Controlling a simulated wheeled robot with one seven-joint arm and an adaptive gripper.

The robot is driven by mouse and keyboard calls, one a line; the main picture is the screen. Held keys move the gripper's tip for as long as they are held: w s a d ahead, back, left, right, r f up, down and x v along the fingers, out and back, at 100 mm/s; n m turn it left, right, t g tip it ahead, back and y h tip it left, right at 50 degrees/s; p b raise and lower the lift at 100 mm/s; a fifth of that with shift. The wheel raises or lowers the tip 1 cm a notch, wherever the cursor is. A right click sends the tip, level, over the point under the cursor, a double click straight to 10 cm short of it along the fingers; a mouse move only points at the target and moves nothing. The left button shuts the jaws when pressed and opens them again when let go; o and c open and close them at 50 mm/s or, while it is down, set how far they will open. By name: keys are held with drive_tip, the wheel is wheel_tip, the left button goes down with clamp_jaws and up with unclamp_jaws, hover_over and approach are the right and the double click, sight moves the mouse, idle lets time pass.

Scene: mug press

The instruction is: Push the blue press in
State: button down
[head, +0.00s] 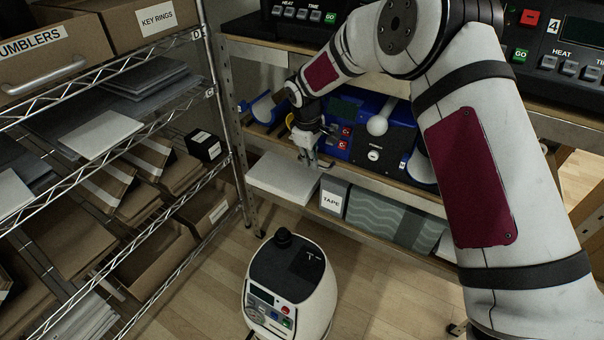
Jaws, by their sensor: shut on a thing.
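The blue press (398,129) sits on the middle shelf behind my arm. Its front has a white ball knob (377,125), small red buttons and a dark switch panel. My arm hides part of its top and right side. A blue curved part (262,106) shows to the left of my wrist; I cannot tell whether it belongs to the press. My gripper (311,161) points down in front of the press's left end, above the shelf edge. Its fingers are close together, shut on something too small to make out.
A wire rack (130,150) with boxes stands left. A white machine (290,290) stands on the floor. Other control panels (565,62) sit above.

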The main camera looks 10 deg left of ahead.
drive_tip(key=shift+w+d, duration=0.5)
drive_tip(key=shift+w, duration=0.4)
drive_tip(key=c, duration=1.7)
unclamp_jaws()
drive_tip(key=shift+w, duration=0.15)
drive_tip(key=shift+a, duration=0.1)
wheel_tip(320, 180, up, 12)
drive_tip(key=s, duration=0.2)
drive_tip(key=shift+a, duration=0.4)
drive_tip(key=shift+s+f, duration=0.1)
